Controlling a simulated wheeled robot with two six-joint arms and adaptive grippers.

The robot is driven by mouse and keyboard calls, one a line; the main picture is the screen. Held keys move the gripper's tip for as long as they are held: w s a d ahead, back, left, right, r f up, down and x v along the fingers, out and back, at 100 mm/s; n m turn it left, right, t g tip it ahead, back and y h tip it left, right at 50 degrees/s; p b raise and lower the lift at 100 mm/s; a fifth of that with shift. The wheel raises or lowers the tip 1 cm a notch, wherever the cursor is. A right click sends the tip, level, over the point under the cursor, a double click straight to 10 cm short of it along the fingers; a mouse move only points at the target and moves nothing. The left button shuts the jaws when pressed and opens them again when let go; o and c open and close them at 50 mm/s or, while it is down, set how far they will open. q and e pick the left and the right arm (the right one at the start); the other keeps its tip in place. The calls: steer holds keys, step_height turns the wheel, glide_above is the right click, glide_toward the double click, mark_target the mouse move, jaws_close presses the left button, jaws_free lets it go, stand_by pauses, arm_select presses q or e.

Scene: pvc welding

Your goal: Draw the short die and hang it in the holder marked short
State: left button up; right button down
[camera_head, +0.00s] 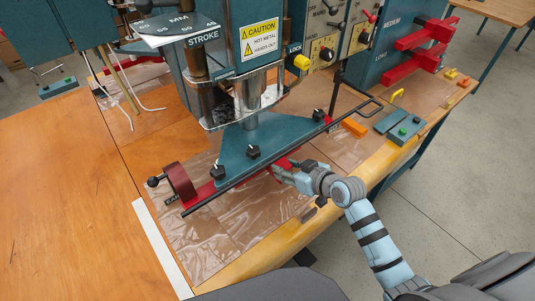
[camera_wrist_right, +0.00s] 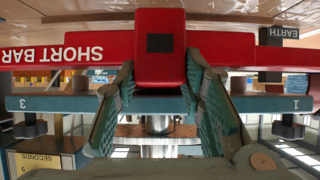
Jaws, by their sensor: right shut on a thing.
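The short die is a red bar (camera_head: 205,190) under the front of the teal press plate (camera_head: 262,147). In the right wrist view its red face (camera_wrist_right: 60,50) carries the upside-down words "SHORT BAR". A red block with a dark square (camera_wrist_right: 160,45) projects from its middle. My right gripper (camera_head: 284,171) is shut on this block, with a finger on each side in the wrist view (camera_wrist_right: 160,78). The die appears to be still at the plate, partly hidden by it. Red medium and long dies (camera_head: 425,40) hang on the teal rack (camera_head: 385,60); no holder marked short is readable. My left gripper is out of view.
Black knobs (camera_head: 253,152) and a long black rod (camera_head: 240,180) sit along the plate. A green-buttoned control box (camera_head: 404,131) and orange blocks (camera_head: 354,127) lie right. Clear film covers the front table.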

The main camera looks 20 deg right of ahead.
steer(key=s+d+p, duration=0.2)
steer(key=s, duration=0.4)
stand_by(0.6)
